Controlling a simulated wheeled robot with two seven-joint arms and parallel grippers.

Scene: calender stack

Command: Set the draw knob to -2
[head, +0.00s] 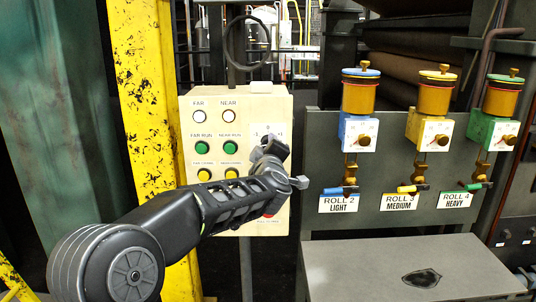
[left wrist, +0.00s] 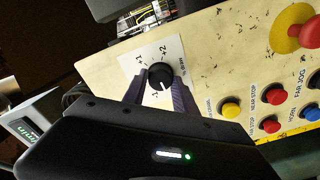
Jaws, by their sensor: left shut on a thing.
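The draw knob (left wrist: 160,75) is black and round with a white pointer line. It sits on a white dial plate (left wrist: 133,63) marked with +1 and +2, seen turned in the left wrist view. The pointer aims down in that view, close to a small label at the lower side that is partly hidden and hard to read. My left gripper (left wrist: 159,82) has a finger on each side of the knob and is shut on it. In the head view my left gripper (head: 270,150) covers the knob; the dial plate (head: 258,129) shows above it. My right gripper is not in view.
The cream control panel (head: 187,150) carries several buttons, including a green one (head: 200,147). The left wrist view shows a large red emergency button (left wrist: 310,32) and a yellow button (left wrist: 231,108). A yellow post (head: 145,90) stands left; roll units with dials (head: 358,135) stand right.

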